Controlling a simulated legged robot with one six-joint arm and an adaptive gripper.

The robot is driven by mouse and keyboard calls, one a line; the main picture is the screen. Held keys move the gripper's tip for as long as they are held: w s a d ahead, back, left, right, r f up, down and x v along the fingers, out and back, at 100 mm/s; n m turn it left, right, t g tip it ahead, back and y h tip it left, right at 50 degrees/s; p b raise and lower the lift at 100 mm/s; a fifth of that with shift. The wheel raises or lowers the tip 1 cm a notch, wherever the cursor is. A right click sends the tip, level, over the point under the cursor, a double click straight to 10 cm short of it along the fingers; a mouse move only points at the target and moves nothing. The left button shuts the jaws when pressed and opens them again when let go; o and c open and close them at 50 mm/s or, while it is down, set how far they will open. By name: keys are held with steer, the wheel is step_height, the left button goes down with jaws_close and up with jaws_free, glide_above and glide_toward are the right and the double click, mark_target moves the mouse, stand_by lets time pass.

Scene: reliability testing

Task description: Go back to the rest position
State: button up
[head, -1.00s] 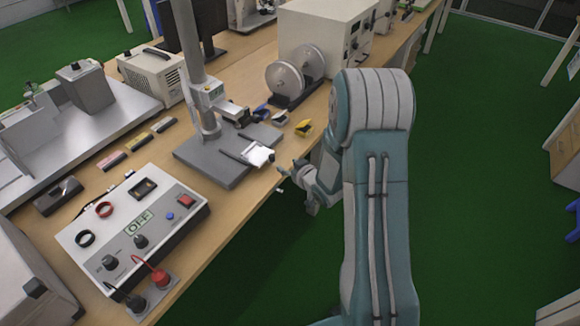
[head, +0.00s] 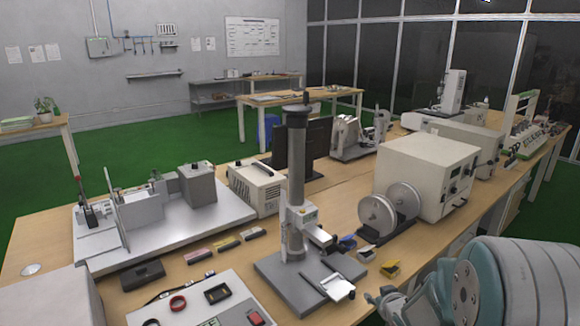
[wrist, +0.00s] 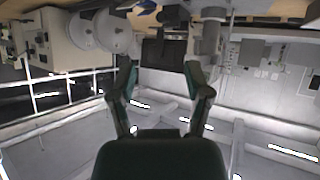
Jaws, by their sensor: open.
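My teal and grey arm is at the lower right of the head view, bent beside the front edge of the workbench (head: 22,252). That view is upside down, with the bench at the top and ceiling lights below. The fingers appear clear of the bench things.
A control box (head: 205,312) is at the bottom. Two grey discs (head: 378,214) and a beige machine (head: 425,172) stand behind.

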steer(key=s+r+g+h, duration=0.1)
steer(key=s+r+h, duration=0.1)
steer(key=s+r, duration=0.35)
steer(key=s+a+r+m+g, duration=0.1)
steer(key=s+a+r, duration=0.3)
steer(key=s, duration=0.8)
steer(key=s+a+r+m+g+y, duration=0.1)
steer(key=s+a+r+g, duration=0.3)
steer(key=s+r, duration=0.3)
steer(key=s, duration=0.4)
steer(key=shift+s, duration=0.4)
